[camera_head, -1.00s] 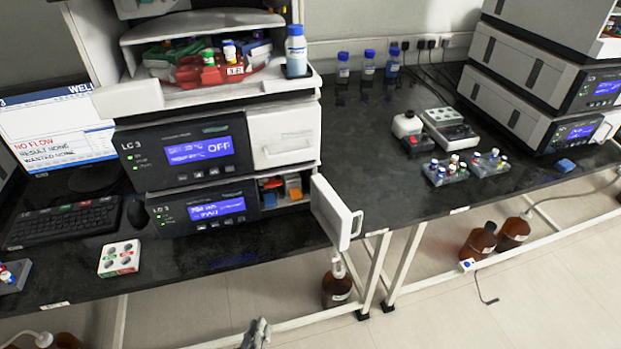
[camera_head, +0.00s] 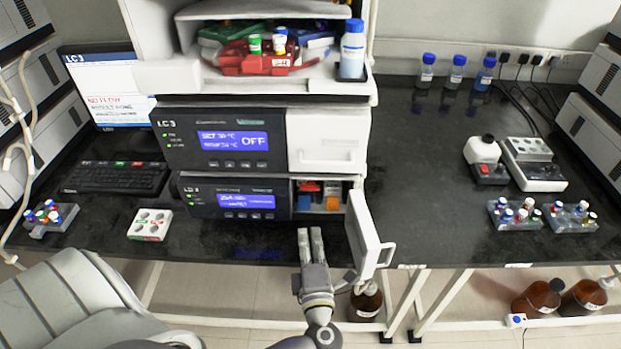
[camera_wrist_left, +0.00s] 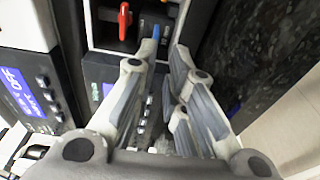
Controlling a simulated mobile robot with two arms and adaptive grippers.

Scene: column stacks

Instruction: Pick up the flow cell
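The lower LC 3 unit (camera_head: 235,201) has an open compartment at its right end. Inside it are an orange block (camera_head: 333,203), a red-orange piece (camera_head: 309,187) and some blue and grey parts. I cannot tell which of these is the flow cell. My left gripper (camera_head: 310,231) is in front of and just below the compartment, its fingers pointing towards it. In the left wrist view the fingers (camera_wrist_left: 164,48) are apart with nothing between them. That view also shows a red lever-like piece (camera_wrist_left: 124,20) and a blue strip beyond the fingertips. My right gripper is not in view.
The compartment's white door (camera_head: 366,236) stands open just right of the gripper. A white block with round wells (camera_head: 150,224) and a keyboard (camera_head: 117,177) lie to the left. Vial racks (camera_head: 515,214) are at the right. The bench between door and racks is clear.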

